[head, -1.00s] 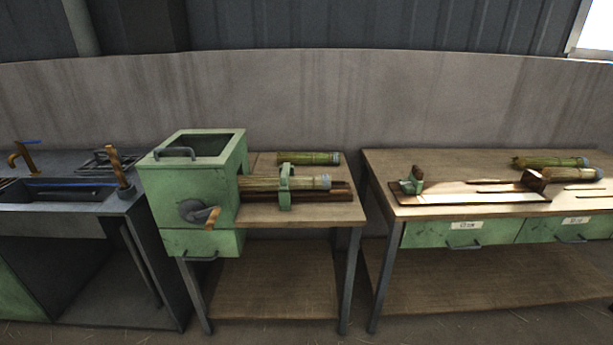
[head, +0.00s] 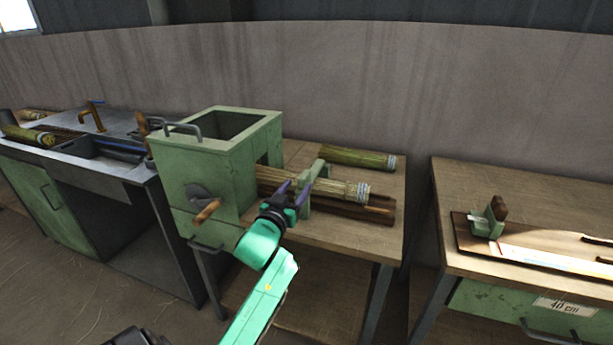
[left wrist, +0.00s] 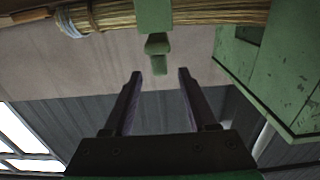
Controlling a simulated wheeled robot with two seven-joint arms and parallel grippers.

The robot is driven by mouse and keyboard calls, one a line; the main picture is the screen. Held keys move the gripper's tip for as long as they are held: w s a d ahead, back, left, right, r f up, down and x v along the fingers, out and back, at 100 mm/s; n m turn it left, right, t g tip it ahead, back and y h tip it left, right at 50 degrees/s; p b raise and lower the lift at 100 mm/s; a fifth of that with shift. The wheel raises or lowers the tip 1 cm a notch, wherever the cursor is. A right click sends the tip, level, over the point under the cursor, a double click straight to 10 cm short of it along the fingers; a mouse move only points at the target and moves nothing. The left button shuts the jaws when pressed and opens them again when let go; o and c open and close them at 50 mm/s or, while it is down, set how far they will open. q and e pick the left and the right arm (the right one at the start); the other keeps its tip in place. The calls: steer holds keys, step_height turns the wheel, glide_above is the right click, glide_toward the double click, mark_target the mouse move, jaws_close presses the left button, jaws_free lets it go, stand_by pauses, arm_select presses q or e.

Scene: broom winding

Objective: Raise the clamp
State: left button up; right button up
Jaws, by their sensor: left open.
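The green clamp (head: 317,172) stands around the straw broom bundle (head: 340,188), which sticks out of the green machine (head: 215,165) over the bench. In the left wrist view the clamp (left wrist: 154,17) crosses the bundle (left wrist: 215,13), and its small green tab points toward my fingers. My left gripper (head: 292,195) is open and empty at the near side of the clamp. In the left wrist view the tab's end sits between or just beyond my fingertips (left wrist: 160,74); I cannot tell whether they touch.
A crank (head: 206,209) with a wooden handle sticks out of the machine's front. Another green bundle (head: 357,158) lies at the back of the bench. A sink bench stands left. A second table (head: 470,180) with a cutting board stands right, across a gap.

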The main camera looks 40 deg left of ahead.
mark_target(304, 174)
arm_select(q)
steer(key=x, duration=0.6)
steer(key=shift+w+a, duration=0.1)
steer(key=shift+w, duration=0.1)
jaws_close()
stand_by(1.1)
